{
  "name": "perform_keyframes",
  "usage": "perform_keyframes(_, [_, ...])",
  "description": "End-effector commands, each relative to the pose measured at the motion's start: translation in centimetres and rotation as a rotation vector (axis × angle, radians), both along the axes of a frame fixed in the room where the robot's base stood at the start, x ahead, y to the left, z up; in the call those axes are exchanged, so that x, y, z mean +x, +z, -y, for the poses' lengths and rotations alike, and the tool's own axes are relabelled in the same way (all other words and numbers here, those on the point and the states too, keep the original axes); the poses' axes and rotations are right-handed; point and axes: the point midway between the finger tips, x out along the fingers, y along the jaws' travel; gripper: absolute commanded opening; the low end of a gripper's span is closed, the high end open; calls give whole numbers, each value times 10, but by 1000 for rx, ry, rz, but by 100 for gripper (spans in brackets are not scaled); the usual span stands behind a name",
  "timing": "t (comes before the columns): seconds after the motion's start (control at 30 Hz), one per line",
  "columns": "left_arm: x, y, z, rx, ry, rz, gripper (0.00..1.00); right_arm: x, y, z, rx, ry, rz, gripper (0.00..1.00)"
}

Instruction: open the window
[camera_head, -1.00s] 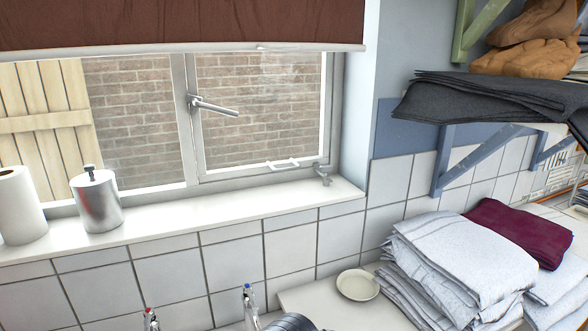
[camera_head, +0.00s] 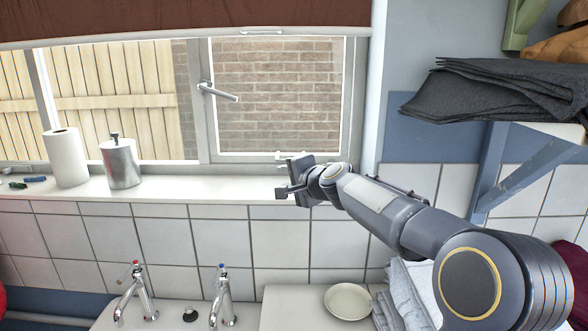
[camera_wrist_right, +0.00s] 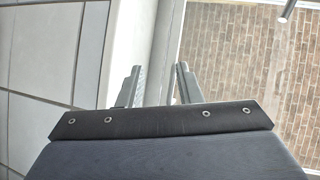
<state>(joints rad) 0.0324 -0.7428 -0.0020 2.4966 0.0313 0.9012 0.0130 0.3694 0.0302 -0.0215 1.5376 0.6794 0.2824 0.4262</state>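The window has a right casement (camera_head: 277,95) that looks shut in its white frame. A grey lever handle (camera_head: 218,93) sits on its left upright, pointing right and slightly down. A pale stay (camera_head: 290,155) lies along the bottom rail, partly hidden by my right gripper. My right gripper (camera_head: 281,178) is just over the sill, below and right of the handle and apart from it. In the right wrist view its two fingers (camera_wrist_right: 158,72) stand apart with nothing between them. The handle's end (camera_wrist_right: 288,9) shows there at the top right. My left gripper is not in view.
The white sill (camera_head: 215,188) holds a paper roll (camera_head: 66,158) and a metal canister (camera_head: 121,162) at left. Taps (camera_head: 222,300) and a plate (camera_head: 348,301) are below. A blue bracket (camera_head: 492,170) carries a shelf with dark cloths (camera_head: 500,90) at right.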

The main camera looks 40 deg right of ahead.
Motion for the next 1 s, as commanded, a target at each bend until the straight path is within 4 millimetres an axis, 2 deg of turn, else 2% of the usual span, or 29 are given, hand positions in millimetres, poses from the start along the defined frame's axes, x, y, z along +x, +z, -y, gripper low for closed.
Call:
perform_keyframes(0.03, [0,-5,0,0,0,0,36,14,-4,25,45,-68,32,32])
perform_keyframes(0.1, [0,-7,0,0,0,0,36,25,-1,51,91,-141,77,32])
perform_keyframes(0.23, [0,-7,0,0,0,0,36,36,2,75,137,-208,120,32])
perform_keyframes(0.7, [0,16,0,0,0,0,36,98,-7,96,142,-216,124,32])
perform_keyframes(1.0, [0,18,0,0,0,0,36,108,-11,100,140,-215,125,32])
